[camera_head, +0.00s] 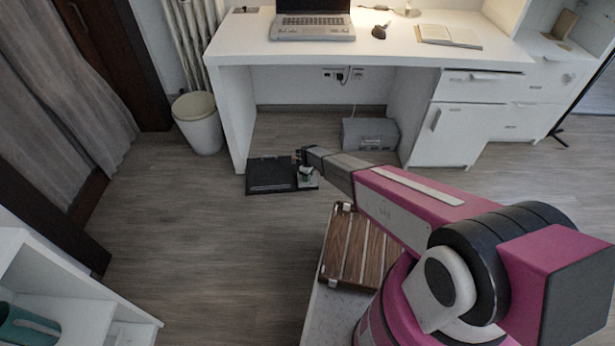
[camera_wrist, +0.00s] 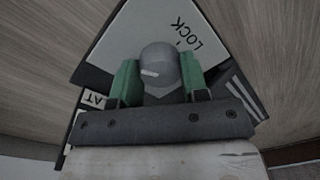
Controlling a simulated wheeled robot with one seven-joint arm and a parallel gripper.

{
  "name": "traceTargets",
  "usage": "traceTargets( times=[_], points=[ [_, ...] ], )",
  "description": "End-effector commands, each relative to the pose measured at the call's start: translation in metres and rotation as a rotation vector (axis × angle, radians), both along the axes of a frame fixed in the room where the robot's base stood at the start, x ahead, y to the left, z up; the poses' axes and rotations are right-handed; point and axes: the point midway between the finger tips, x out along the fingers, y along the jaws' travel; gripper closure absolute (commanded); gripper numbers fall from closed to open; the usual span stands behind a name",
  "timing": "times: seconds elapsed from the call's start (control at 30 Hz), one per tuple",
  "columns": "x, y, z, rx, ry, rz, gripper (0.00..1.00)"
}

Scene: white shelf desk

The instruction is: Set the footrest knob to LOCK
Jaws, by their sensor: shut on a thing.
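The black footrest (camera_head: 268,176) lies on the floor under the desk's front edge. A light panel (camera_wrist: 135,40) on it carries the printed word LOCK (camera_wrist: 187,33) and a short tick. The round grey knob (camera_wrist: 165,62) has a white pointer line that aims left, away from the LOCK tick. A second label (camera_wrist: 95,99), partly hidden, ends in "AT" at the lower left. My gripper (camera_wrist: 159,77) has its green fingers on both sides of the knob, shut on it. In the head view my gripper (camera_head: 305,168) is at the footrest's right side, hiding most of the knob.
The white desk (camera_head: 240,125) stands behind, with a laptop (camera_head: 312,22) on top. A grey box (camera_head: 370,133) sits under it, right of the footrest. A white bin (camera_head: 198,122) stands left of the desk. The floor left of and before the footrest is clear.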

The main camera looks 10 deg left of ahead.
Motion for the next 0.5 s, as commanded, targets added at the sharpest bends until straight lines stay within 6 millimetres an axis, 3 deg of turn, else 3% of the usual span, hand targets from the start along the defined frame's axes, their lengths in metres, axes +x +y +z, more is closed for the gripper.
traceTargets(
  times=[0.5],
  points=[
    [-0.0003, -0.0013, 0.0001, 0.0, 0.0, -0.49, 0.83]
  ],
)
